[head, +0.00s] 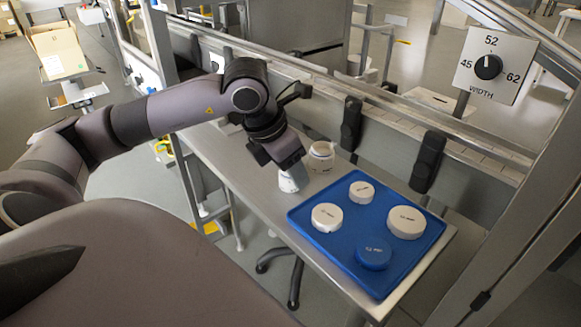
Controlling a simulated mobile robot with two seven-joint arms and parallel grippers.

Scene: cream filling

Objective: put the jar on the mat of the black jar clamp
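A small white jar (289,184) with dark print is at the left part of the steel table, right below my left gripper (287,168). The gripper points down over it and hides its top. The fingers overlap the jar in this view, and I cannot tell if they are closed on it or if it is off the table. A second pale, open-topped jar (321,156) stands just behind it to the right. Two black upright pads, one left (350,124) and one right (428,162), sit along the rail behind the table. No mat is clearly visible. My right gripper is out of view.
A blue tray (297,214) on the table (262,196) holds several round lids, white ones and a blue one (374,253). A metal rail and panel (390,148) run behind the table. A width dial (488,67) stands upper right, with its pointer near 52.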

